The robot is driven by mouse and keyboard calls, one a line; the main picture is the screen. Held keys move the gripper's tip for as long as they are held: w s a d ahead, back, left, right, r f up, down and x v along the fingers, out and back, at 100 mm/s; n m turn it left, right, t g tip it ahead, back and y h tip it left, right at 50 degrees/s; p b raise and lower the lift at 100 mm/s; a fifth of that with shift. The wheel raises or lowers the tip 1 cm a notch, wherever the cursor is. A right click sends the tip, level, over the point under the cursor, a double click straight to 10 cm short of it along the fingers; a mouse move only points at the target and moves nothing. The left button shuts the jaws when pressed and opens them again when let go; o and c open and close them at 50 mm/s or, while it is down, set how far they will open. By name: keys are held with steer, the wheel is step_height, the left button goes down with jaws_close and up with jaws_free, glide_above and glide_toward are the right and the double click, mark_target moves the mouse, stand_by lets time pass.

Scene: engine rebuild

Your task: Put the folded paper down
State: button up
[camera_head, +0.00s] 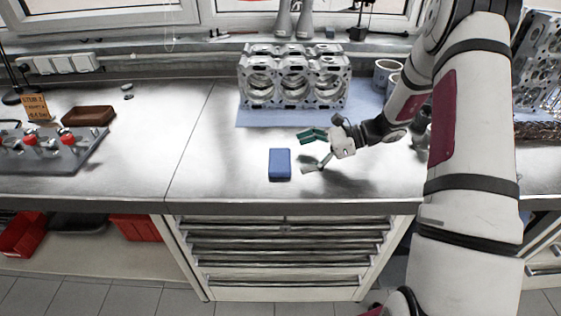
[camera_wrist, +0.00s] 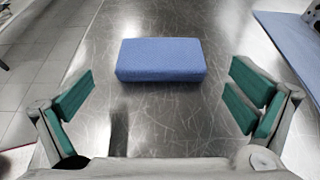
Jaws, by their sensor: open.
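A blue block (camera_head: 280,164), which looks like the folded paper, lies flat on the metal worktop near its front edge. In the wrist view the blue block (camera_wrist: 161,60) lies ahead of my gripper, roughly centred between the fingers. My gripper (camera_head: 315,150) is open, with green finger pads spread wide. It is to the right of the block in the head view. In the wrist view my gripper (camera_wrist: 160,97) holds nothing, and bare metal shows between its pads and the block. I see no pad touching the block.
An engine block (camera_head: 292,78) stands on a blue mat (camera_head: 255,118) at the back, with metal cylinders (camera_head: 386,72) beside it. A brown tray (camera_head: 88,115) and a fixture with red knobs (camera_head: 45,150) are at left. The worktop left of the block is clear.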

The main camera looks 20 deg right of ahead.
mark_target(280, 159)
steer(key=p+x, duration=0.1)
steer(key=x, duration=0.4)
steer(key=shift+w+a+r, duration=0.1)
steer(key=c, duration=0.9)
steer(key=shift+o, duration=0.2)
steer(key=shift+r, duration=0.1)
